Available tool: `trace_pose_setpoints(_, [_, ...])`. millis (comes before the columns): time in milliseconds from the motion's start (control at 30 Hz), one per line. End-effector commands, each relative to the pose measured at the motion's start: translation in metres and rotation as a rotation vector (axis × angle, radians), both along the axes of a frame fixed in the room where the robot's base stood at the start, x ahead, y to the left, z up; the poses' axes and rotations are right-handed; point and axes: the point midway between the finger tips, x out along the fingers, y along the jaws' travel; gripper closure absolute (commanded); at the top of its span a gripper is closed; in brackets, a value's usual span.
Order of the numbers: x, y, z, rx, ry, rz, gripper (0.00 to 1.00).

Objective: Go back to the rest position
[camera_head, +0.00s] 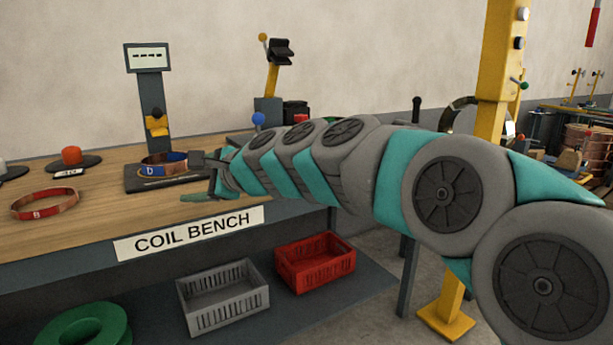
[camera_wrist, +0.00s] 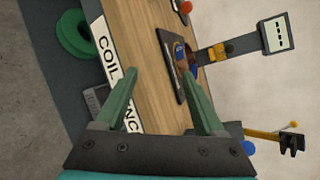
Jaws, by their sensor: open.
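My gripper (camera_head: 203,180) is at the end of my outstretched arm, over the right part of the bench. In the wrist view my gripper (camera_wrist: 160,108) shows two green fingers spread apart with nothing between them. The coil marked D (camera_head: 152,169), copper with a blue band, lies on a dark plate (camera_head: 135,184) at the foot of a grey post with a display (camera_head: 148,57). In the head view my gripper is just right of this coil; whether they touch is hard to tell. In the wrist view the coil (camera_wrist: 181,58) is beyond the fingertips.
A red-banded copper coil (camera_head: 32,206) lies on the bench (camera_head: 95,225) at left, near a red knob (camera_head: 71,155). Below are a grey crate (camera_head: 228,306), a red crate (camera_head: 318,270) and a green ring (camera_head: 85,328). A yellow post (camera_head: 488,130) stands behind my arm.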

Motion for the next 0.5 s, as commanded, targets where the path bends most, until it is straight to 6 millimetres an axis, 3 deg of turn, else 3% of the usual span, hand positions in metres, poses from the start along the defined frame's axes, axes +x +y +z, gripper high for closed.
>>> trace_pose_setpoints(200, [-0.082,-0.075,-0.097,-0.469,-0.134,0.25,0.29])
trace_pose_setpoints(500, [-0.197,-0.204,-0.212,-0.948,-0.121,0.616,0.29])
